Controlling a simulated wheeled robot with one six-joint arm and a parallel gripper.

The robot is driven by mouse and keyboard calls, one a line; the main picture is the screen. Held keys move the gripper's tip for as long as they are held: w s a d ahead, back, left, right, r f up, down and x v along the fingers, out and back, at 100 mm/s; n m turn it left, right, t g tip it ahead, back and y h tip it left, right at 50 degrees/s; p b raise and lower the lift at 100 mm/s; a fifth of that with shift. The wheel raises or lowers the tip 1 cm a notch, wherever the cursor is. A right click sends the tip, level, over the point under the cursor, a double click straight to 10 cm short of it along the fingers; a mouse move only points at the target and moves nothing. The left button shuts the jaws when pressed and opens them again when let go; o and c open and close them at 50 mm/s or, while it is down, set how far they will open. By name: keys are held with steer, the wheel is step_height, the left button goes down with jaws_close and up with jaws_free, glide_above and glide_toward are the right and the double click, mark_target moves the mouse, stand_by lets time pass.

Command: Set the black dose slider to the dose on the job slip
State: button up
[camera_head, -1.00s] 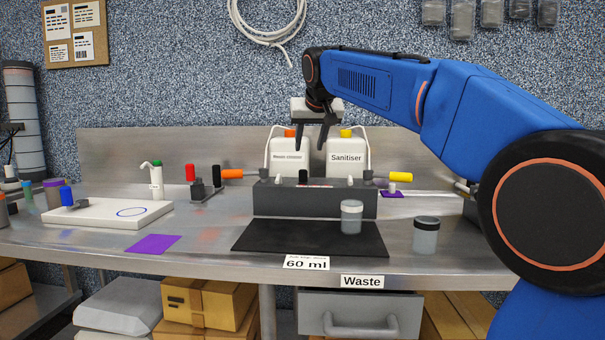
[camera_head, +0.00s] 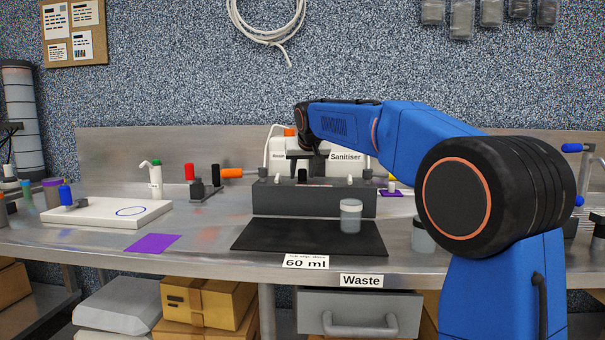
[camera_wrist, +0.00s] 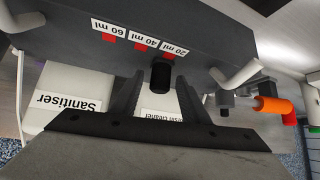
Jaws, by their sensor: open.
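The black dose slider knob (camera_wrist: 161,76) sticks out of the grey dispenser block (camera_head: 270,203), closest to the red mark under the 20 ml label (camera_wrist: 176,48). The 40 ml (camera_wrist: 147,40) and 60 ml (camera_wrist: 104,27) labels follow to its left in the wrist view. My gripper (camera_wrist: 160,82) is open, with one finger on each side of the knob and a gap to both. Whether the tips reach past the knob's end is unclear. The job slip (camera_head: 305,262) on the bench's front edge reads 60 ml.
Sanitiser (camera_head: 347,160) and cleaner (camera_head: 279,150) bottles stand behind the block. A second jar (camera_head: 421,238) is partly behind my arm. An orange-handled valve (camera_wrist: 273,105) is at the side.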

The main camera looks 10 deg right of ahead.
steer(key=shift+w+f, duration=0.1)
steer(key=shift+w, duration=0.05)
jaws_close()
steer(key=s+d, duration=0.1)
steer(key=d, duration=0.4)
steer(key=s+d, duration=0.1)
steer(key=d, duration=0.2)
steer(key=shift+s, duration=0.3)
jaws_free()
steer(key=shift+d, duration=0.15)
